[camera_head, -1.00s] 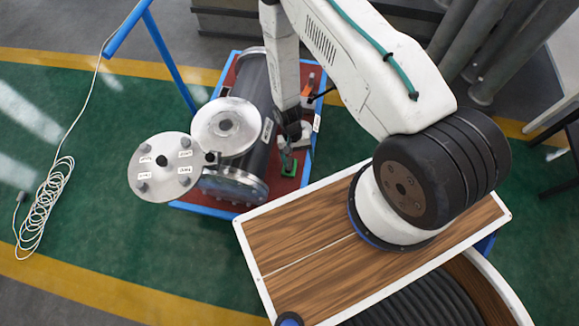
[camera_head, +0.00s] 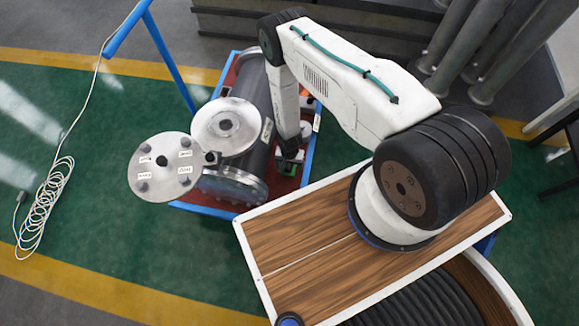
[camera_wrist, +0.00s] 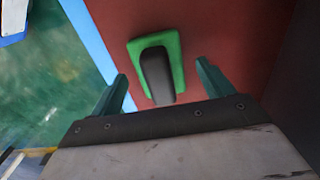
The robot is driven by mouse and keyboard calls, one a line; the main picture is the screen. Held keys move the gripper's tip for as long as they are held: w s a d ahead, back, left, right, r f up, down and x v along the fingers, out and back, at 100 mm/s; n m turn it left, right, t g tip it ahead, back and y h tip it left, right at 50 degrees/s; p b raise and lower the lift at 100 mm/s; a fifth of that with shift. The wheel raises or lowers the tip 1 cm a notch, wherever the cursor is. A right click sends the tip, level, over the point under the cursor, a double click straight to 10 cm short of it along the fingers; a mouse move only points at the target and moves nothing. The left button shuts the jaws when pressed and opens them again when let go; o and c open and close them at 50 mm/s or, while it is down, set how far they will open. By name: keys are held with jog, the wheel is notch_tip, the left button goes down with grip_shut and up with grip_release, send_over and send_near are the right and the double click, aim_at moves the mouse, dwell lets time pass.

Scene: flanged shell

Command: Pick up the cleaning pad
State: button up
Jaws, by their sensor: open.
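The cleaning pad (camera_wrist: 174,47) is a green rectangle with a dark grip (camera_wrist: 157,75) on top. It lies on the red surface of the blue-framed cart. In the wrist view it is at the upper middle, ahead of and between my fingers. My gripper (camera_wrist: 160,85) is open, with its two green fingers apart and nothing between the tips.
A large metal flanged shell (camera_head: 257,155) lies on the cart left of my gripper. A labelled round plate (camera_head: 164,168) is beside it. The cart's blue edge (camera_wrist: 88,35) runs close to the pad. Coiled cable (camera_head: 48,200) lies on the green floor.

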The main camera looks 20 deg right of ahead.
jog(key=shift+f, duration=0.5)
jog(key=c, duration=1.2)
jog(key=shift+r, duration=0.1)
jog(key=shift+r, duration=0.45)
jog(key=r, duration=0.1)
jog(key=s+r, duration=0.1)
jog(key=shift+r, duration=0.35)
jog(key=s+r, duration=0.1)
jog(key=s, duration=1.4)
jog(key=shift+d+r, duration=0.15)
jog(key=shift+d, duration=0.25)
